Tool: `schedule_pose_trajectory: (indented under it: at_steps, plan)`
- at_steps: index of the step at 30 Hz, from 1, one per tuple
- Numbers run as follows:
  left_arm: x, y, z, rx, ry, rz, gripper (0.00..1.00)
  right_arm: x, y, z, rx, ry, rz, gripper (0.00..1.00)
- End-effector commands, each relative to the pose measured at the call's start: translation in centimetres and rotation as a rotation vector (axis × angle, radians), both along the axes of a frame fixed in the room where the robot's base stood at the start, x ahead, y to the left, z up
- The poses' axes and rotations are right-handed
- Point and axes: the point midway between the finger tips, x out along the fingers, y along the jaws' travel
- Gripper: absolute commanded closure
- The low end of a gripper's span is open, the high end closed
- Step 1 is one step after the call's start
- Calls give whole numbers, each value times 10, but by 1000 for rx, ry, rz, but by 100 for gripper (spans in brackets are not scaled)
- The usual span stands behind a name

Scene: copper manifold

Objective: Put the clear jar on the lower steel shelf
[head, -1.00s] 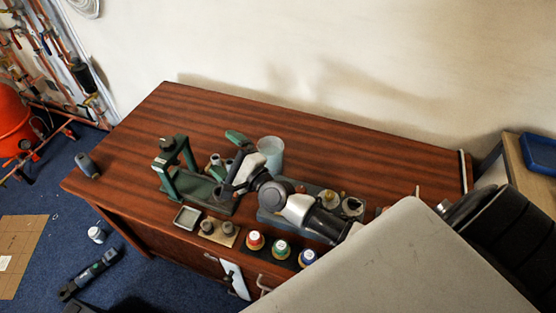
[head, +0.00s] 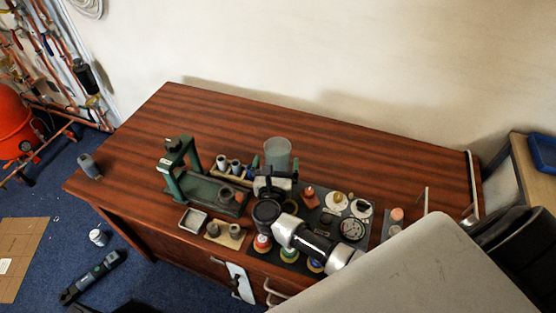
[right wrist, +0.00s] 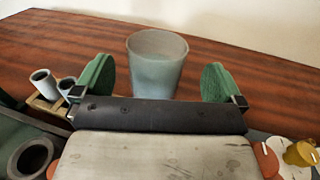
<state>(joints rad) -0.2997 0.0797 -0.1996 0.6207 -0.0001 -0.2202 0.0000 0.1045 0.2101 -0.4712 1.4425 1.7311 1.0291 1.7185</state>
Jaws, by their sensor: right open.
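The clear jar (head: 277,152) is a pale, translucent, open-topped cup standing upright on the brown wooden bench. In the right wrist view the jar (right wrist: 157,62) is centred just ahead of my right gripper (right wrist: 158,84). The gripper's two green-padded fingers are spread wide, one to each side of the jar's lower part as seen there. I cannot tell whether the jar is between the pads or beyond them. In the head view my right gripper (head: 275,166) is close in front of the jar. I cannot make out a lower steel shelf. My left gripper is not in view.
A green clamp stand (head: 180,170) and a rack of grey tubes (head: 235,168) stand left of the jar. A dark tray (head: 335,215) with knobs and discs lies to its right. Coloured-cap pots stand along the bench's front. The bench behind the jar is clear.

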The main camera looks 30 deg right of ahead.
Motion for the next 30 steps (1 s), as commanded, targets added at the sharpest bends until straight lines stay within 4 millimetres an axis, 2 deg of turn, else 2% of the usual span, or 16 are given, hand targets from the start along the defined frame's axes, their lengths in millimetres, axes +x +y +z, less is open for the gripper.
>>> schedule_pose_trajectory:
  at_steps: [5, 14, 23, 30]
  plan:
    - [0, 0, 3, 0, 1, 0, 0, 11, -7, 1, -2, -1, 1, 0]
    - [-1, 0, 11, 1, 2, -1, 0, 45, -27, -1, -3, -1, 2, 0]
    - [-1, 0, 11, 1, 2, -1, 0, 49, -30, -3, -1, 1, 1, 0]
    - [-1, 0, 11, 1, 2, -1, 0, 49, -30, -3, -1, 1, 1, 35]
